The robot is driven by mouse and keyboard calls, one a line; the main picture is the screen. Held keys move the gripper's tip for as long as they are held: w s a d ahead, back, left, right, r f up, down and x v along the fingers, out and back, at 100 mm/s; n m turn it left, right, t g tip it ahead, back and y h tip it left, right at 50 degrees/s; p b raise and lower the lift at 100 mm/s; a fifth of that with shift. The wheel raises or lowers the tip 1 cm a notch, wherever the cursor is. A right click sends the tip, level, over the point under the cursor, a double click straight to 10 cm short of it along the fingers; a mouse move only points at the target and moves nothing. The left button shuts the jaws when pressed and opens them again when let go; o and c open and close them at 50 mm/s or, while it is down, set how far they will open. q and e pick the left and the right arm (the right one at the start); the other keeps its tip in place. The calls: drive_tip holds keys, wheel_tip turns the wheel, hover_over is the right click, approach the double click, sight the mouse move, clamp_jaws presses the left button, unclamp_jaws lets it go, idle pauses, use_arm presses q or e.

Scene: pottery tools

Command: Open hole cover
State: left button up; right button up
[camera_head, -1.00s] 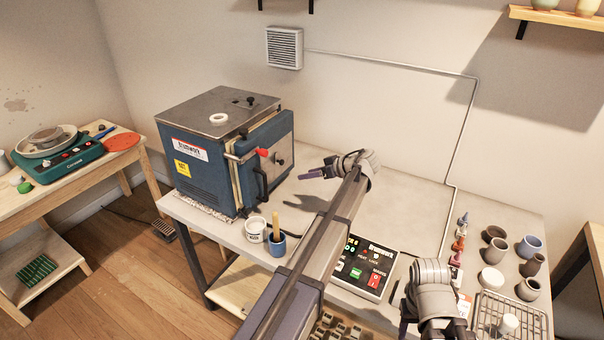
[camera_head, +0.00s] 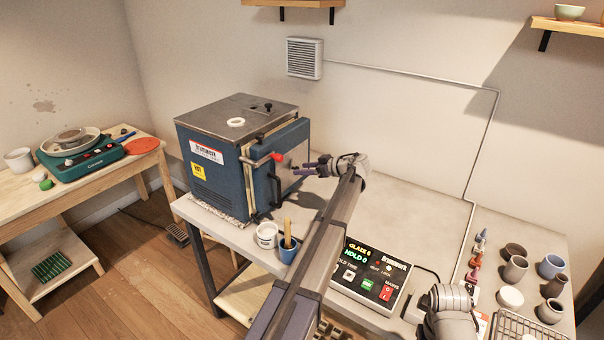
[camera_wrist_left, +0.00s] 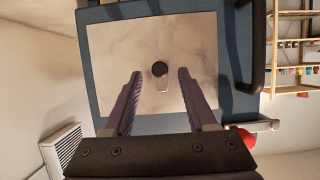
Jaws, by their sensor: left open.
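The blue kiln (camera_head: 215,165) stands at the left of the table with its door (camera_head: 293,150) shut. In the head view the gripper hides this spot.
A red-tipped latch (camera_head: 277,156) and dark handle (camera_head: 276,188) are on the door. A white pot (camera_head: 266,236) and blue cup (camera_head: 288,252) stand near the table's front edge. The control box (camera_head: 372,275) is beside my left arm. Several pots are at right.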

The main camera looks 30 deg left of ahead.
use_arm(q)
drive_tip(key=shift+a+f, duration=0.25)
drive_tip(key=shift+a, duration=0.4)
drive_tip(key=shift+c, duration=0.4)
clamp_jaws()
